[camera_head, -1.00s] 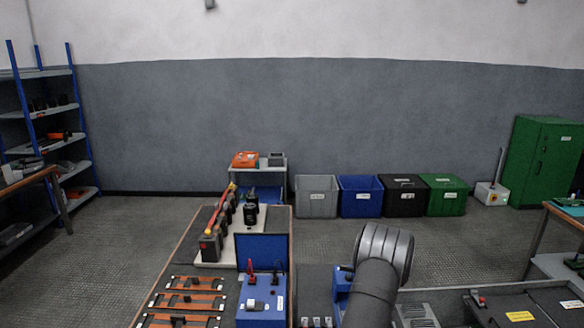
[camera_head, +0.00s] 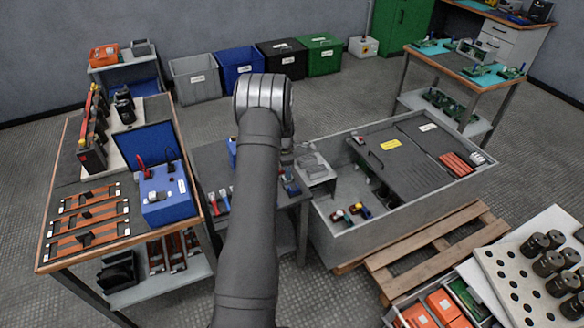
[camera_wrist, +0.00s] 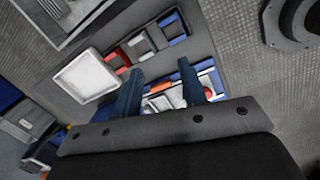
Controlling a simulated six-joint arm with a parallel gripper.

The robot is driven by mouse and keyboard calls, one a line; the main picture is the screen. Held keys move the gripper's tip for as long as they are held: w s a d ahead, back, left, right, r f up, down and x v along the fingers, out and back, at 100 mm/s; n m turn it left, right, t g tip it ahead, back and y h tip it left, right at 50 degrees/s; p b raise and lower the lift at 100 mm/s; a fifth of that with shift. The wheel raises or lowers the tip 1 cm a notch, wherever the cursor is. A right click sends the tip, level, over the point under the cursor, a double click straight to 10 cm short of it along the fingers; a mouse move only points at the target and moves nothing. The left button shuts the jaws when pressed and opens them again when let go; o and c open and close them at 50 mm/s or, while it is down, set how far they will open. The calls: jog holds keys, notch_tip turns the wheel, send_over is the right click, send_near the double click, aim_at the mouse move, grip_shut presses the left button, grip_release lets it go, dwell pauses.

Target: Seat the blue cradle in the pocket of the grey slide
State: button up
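My gripper (camera_wrist: 160,88) shows in the wrist view with its two dark blue fingers apart and nothing held between them. Beyond the fingers lies a blue-edged item (camera_wrist: 213,81) with white, orange and red parts; I cannot tell whether it is the cradle. In the head view my arm hides the gripper and much of the small bench. A blue piece (camera_head: 232,146) peeks out left of my arm; it may be the cradle. A grey tray-like part (camera_head: 316,168) at the left end of the grey cabinet may be the slide; I cannot make out its pocket.
The small dark bench (camera_head: 212,158) holds red and blue tools. The grey cabinet (camera_head: 420,208) stands to its right, with a wooden pallet (camera_head: 435,250) in front. A workbench with a blue box (camera_head: 164,195) is at left. The wrist view shows a white tray (camera_wrist: 86,76).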

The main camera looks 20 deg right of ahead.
aim_at(294, 188)
jog(key=shift+s+d+f+n+g+h, duration=0.15)
jog(key=shift+s+d+f+n, duration=0.3)
jog(key=shift+f, duration=0.95)
jog(key=shift+s+d+f+n+g+h, duration=0.15)
jog(key=shift+f+n, duration=0.45)
jog(key=shift+f, duration=0.85)
jog(key=shift+s+d+f+n+g, duration=0.2)
jog(key=shift+s+f+n, duration=0.3)
jog(key=shift+f, duration=0.9)
jog(key=shift+w, duration=0.1)
jog(key=c, duration=0.7)
jog(key=shift+r, duration=0.15)
jog(key=shift+r, duration=3.4)
jog(key=shift+a, duration=0.1)
